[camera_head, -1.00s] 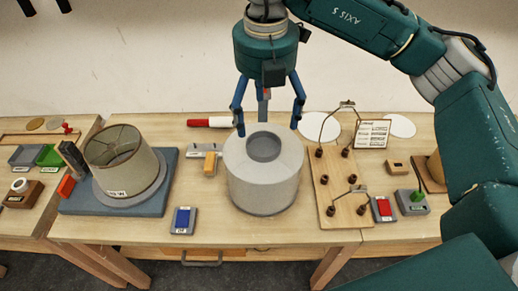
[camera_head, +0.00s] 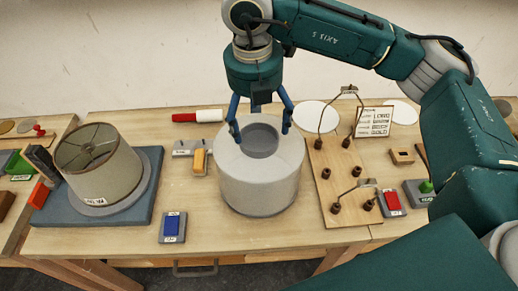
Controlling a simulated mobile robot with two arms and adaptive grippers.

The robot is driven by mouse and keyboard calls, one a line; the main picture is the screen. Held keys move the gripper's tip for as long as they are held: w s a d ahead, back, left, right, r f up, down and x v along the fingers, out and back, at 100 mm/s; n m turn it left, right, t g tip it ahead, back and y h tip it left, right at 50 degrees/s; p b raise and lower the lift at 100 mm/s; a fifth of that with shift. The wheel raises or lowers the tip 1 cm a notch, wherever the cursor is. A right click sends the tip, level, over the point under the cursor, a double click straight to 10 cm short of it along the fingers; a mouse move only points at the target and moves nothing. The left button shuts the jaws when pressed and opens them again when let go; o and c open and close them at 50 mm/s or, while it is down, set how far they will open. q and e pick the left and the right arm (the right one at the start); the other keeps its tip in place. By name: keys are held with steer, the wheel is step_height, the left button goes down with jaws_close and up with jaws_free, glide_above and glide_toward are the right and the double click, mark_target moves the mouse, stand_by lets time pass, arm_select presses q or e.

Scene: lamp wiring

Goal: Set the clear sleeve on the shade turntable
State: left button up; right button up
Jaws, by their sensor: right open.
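A pale grey cylinder (camera_head: 260,188) with a round opening in its top stands in the middle of the table. No plainly see-through sleeve shows; I cannot tell whether this cylinder is the clear sleeve. The shade turntable, a grey disc (camera_head: 128,200) on a blue base (camera_head: 60,208), stands at the left. A beige lampshade (camera_head: 108,178) sits on it, tilted in the view. My right gripper (camera_head: 261,129) is open and points down over the cylinder, its fingertips at either side of the top opening. Whether they touch it is unclear. My left gripper is not in view.
A wooden board (camera_head: 340,185) with wire arches and dark posts stands right of the cylinder. A blue-topped block (camera_head: 172,227), a yellow block (camera_head: 200,161) and a red-and-white stick (camera_head: 197,116) lie left of it. A red switch (camera_head: 391,200) sits at the right.

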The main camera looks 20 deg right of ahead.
mark_target(259, 142)
steer(key=f+p, duration=0.1)
steer(key=f, duration=0.1)
steer(key=w+f+p, duration=0.1)
steer(key=f, duration=0.1)
steer(key=shift+w+d+f+p, duration=0.2)
steer(key=shift+f+p, duration=0.1)
steer(key=shift+f, duration=0.55)
steer(key=shift+c, duration=0.3)
steer(key=c, duration=1.3)
